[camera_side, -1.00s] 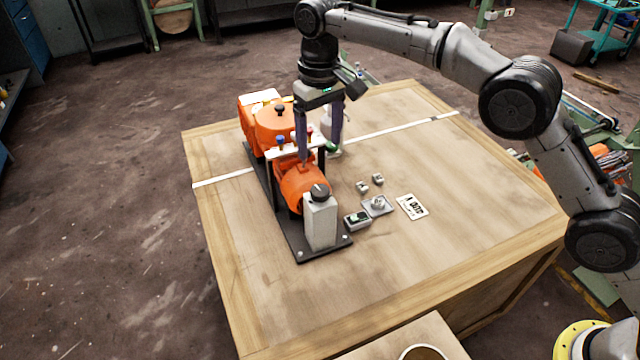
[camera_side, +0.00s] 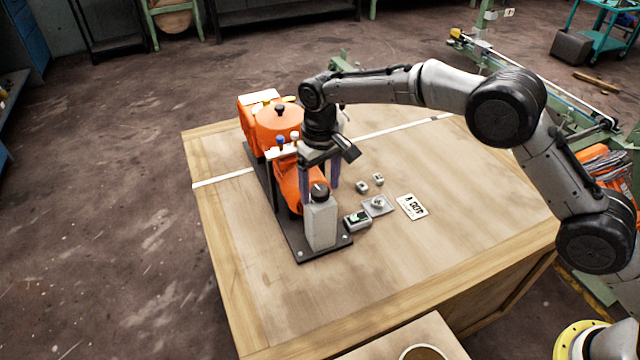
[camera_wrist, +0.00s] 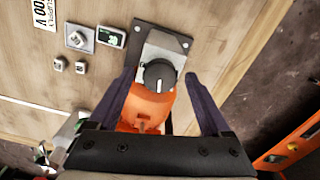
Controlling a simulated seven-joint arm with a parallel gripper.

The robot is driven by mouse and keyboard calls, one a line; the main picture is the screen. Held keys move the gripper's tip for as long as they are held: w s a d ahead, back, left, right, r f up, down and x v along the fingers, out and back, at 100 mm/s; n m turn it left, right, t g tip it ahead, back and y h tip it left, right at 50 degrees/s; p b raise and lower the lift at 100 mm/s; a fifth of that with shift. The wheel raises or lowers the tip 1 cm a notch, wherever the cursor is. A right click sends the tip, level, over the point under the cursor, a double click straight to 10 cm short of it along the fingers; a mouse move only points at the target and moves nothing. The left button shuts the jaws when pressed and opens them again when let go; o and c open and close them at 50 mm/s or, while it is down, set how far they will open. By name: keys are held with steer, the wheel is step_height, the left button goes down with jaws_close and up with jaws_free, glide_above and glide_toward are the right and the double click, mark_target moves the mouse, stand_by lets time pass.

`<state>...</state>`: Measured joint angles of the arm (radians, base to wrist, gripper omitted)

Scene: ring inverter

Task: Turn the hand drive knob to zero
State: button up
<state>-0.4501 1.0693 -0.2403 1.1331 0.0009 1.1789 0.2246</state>
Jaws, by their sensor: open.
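A black round knob (camera_side: 320,192) with a light pointer line sits on top of a grey post (camera_side: 320,222) at the near end of the orange machine (camera_side: 276,122). I cannot read any zero mark. My gripper (camera_wrist: 160,77) is open, its two purple fingers apart on the left and right of the knob in that view. In the side view my gripper (camera_side: 320,182) hangs just behind the knob. I see no contact; their height difference is unclear.
Right of the post are a small box with a green display (camera_side: 357,220), a plate with a grey knob (camera_side: 377,205), two small grey blocks (camera_side: 362,186) and a printed white card (camera_side: 412,207). Blue and white-topped pegs (camera_side: 281,141) stand on the machine. The table's right side is clear.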

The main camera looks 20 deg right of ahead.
jaws_close()
stand_by(0.3)
steer(key=shift+n, duration=0.3)
steer(key=n, duration=0.3)
steer(key=shift+n, duration=0.3)
steer(key=n, duration=0.3)
steer(key=shift+n, duration=0.3)
steer(key=n, duration=0.4)
steer(key=shift+r+n, duration=0.1)
steer(key=shift+n, duration=1.6)
steer(key=shift+a, duration=0.1)
